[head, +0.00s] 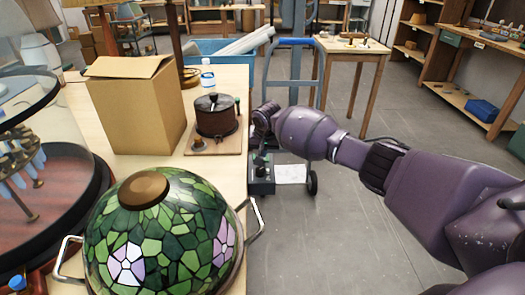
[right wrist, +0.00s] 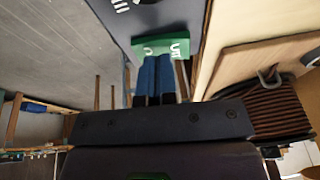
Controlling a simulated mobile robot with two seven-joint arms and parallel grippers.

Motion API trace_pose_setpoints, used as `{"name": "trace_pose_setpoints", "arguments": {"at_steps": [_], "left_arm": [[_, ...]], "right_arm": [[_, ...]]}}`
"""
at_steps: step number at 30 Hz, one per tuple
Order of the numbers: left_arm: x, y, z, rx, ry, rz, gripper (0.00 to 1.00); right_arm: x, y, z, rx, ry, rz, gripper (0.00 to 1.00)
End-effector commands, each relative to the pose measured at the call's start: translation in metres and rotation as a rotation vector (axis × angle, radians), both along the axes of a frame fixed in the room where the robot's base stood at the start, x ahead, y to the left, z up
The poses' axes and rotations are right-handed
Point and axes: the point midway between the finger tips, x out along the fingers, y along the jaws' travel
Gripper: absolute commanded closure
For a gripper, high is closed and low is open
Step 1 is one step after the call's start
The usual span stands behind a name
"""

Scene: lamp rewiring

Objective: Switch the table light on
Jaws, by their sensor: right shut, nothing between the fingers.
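My right arm reaches in from the right in the head view, and its wrist is beside the table's right edge. My right gripper (right wrist: 158,60) is shut and empty, its two blue fingers together. In the right wrist view its tips are over or against a green plate (right wrist: 182,46) with white marks, on a grey surface. I cannot tell whether they touch. In the head view a dark box with a knob (head: 262,186) stands low beside the table, below my right wrist. A green stained-glass shade (head: 185,215) sits at the table's front; no lit lamp is clear. My left gripper is out of view.
A cardboard box (head: 137,110) and a dark brown round device (head: 215,119) on a wooden board stand on the table (head: 234,82). A blue-framed trolley (head: 268,75) is beyond my right wrist. The grey floor to the right is mostly clear.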

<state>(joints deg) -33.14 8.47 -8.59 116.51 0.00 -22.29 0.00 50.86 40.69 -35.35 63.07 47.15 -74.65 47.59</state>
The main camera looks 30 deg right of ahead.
Motion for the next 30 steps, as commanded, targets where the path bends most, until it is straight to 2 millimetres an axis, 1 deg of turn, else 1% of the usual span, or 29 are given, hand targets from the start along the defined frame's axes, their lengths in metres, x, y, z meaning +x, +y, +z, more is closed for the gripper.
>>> {"name": "trace_pose_setpoints", "arguments": {"at_steps": [1, 5, 10, 15, 21, 25, 30], "left_arm": [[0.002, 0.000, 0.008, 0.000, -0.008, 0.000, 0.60], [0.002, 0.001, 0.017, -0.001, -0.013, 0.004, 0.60], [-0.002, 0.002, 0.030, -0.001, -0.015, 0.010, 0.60], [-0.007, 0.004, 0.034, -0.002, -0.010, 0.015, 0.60], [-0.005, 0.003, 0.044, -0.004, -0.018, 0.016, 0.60], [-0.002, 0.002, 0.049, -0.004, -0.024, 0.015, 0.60], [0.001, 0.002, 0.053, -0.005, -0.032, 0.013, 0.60]], "right_arm": [[0.000, -0.001, 0.012, 0.000, -0.007, -0.002, 1.00], [-0.003, -0.005, 0.028, 0.001, -0.008, -0.001, 1.00], [-0.007, -0.011, 0.047, 0.000, -0.008, -0.003, 1.00], [-0.019, -0.013, 0.074, 0.000, -0.006, 0.000, 1.00], [-0.031, -0.014, 0.107, 0.000, -0.005, -0.001, 1.00], [-0.037, -0.015, 0.122, 0.000, -0.004, 0.000, 1.00], [-0.041, -0.015, 0.131, 0.000, -0.002, 0.000, 1.00]]}}
